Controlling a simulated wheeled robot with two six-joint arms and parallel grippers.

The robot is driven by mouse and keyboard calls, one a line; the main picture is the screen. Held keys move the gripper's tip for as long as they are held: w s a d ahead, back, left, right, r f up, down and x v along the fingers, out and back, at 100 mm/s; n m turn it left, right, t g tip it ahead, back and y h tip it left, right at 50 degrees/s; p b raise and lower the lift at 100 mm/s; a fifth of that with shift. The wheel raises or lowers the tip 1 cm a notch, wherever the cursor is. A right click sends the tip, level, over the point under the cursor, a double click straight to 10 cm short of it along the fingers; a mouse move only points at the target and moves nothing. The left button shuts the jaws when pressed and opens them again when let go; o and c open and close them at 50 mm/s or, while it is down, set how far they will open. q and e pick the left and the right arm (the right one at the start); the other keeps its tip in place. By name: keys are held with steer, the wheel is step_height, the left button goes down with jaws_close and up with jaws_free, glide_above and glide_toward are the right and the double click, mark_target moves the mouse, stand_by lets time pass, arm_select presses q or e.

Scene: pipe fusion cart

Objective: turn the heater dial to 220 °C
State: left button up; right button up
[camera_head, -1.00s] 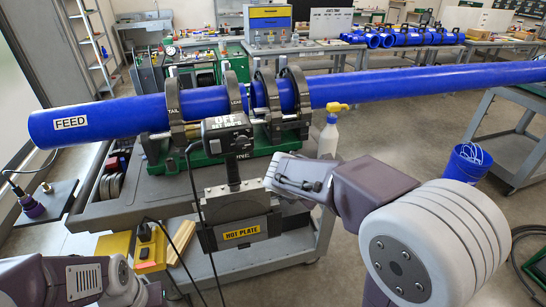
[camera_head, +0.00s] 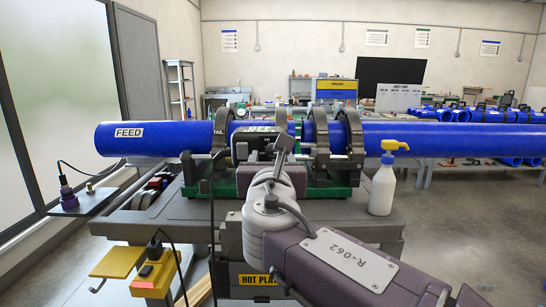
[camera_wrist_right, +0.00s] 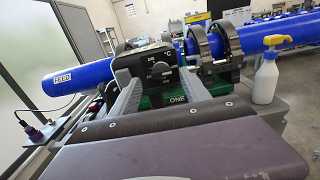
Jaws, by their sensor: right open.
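The heater's black control box (camera_head: 252,143) stands at the pipe clamps in the head view, partly behind my right gripper (camera_head: 280,147). In the right wrist view the heater dial (camera_wrist_right: 161,72) is a dark round knob on the box's face, with a °C mark and small numbers around it. The dial's exact setting is too small to read. My right gripper (camera_wrist_right: 164,84) is open, its two grey fingers pointing at the box on either side of the dial. I cannot tell whether they touch it. The hot plate (camera_head: 262,292) hangs below, labelled. My left gripper is out of view.
The blue FEED pipe (camera_head: 165,138) runs through several dark clamps (camera_head: 222,132) above the grey cart (camera_head: 345,215). A yellow holder (camera_head: 152,275) and a black cable are at the left.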

mark_target(273, 152)
steer(key=w, duration=0.4)
steer(key=shift+w, duration=0.3)
jaws_close()
steer(key=shift+f, duration=0.1)
